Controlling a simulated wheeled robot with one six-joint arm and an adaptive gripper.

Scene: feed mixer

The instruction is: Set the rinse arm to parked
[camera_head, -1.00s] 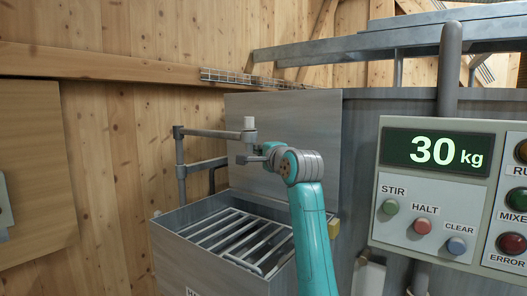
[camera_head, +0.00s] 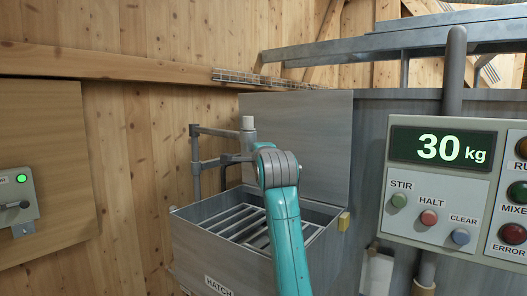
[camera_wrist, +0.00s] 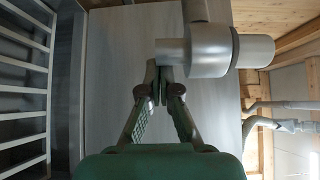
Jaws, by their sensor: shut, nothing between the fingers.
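The rinse arm (camera_head: 222,132) is a grey pipe arm reaching right from an upright post at the back left of the hatch. A pale cylinder (camera_head: 247,123) stands at its free end. In the wrist view the cylindrical end of the rinse arm (camera_wrist: 210,50) is close beside the fingertips, on their right, with a short stub crossing near them. My gripper (camera_wrist: 158,72) is shut and empty; whether it touches the rinse arm I cannot tell. In the head view my wrist link mostly hides the gripper, just below the rinse arm's end. No parked mark is legible.
The hatch (camera_head: 218,284) is an open grey box with a barred grate (camera_head: 240,222) and a raised lid (camera_head: 305,130) behind. A control panel (camera_head: 440,185) reading 30 kg stands right. A small box with a green light (camera_head: 21,178) is on the left wall.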

